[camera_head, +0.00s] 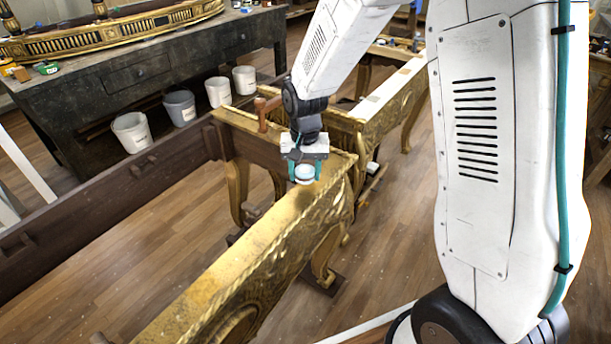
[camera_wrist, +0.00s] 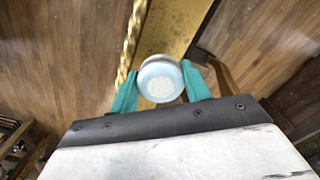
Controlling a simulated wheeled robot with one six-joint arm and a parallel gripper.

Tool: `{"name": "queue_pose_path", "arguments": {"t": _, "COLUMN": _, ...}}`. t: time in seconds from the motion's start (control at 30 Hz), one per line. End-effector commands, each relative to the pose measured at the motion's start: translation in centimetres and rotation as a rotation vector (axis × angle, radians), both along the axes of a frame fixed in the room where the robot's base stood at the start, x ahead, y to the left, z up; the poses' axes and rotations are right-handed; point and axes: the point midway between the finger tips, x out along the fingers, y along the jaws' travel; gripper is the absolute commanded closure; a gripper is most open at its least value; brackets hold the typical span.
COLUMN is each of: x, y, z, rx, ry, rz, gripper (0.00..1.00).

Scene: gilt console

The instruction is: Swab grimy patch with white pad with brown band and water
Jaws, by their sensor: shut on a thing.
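My gripper (camera_head: 305,170) is over the gilt console (camera_head: 250,245), near its far corner. Its teal fingers are shut on a round white pad (camera_head: 305,173) with a pale blue tint. In the wrist view the pad (camera_wrist: 160,80) sits between the fingertips, with the gilt top (camera_wrist: 178,25) beyond and below it. Whether the pad touches the surface is unclear.
A dark workbench (camera_head: 140,75) stands at the back left, with several white and grey buckets (camera_head: 131,131) on a shelf below. A dark wooden rail (camera_head: 110,190) runs left of the console. A wooden clamp (camera_head: 265,110) stands near the far corner. The wooden floor (camera_head: 130,240) is mostly clear.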

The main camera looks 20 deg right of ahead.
Motion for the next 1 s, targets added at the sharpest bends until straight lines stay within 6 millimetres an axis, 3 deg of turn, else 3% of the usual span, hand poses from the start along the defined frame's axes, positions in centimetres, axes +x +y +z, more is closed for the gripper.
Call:
{"name": "queue_pose_path", "arguments": {"t": 0.7, "x": 0.0, "y": -0.5, "z": 4.2, "rx": 0.0, "ry": -0.001, "rz": -0.007, "gripper": 0.74}}
{"name": "queue_pose_path", "arguments": {"t": 1.0, "x": 0.0, "y": -0.5, "z": 4.5, "rx": 0.0, "ry": 0.0, "rz": -0.007, "gripper": 0.74}}
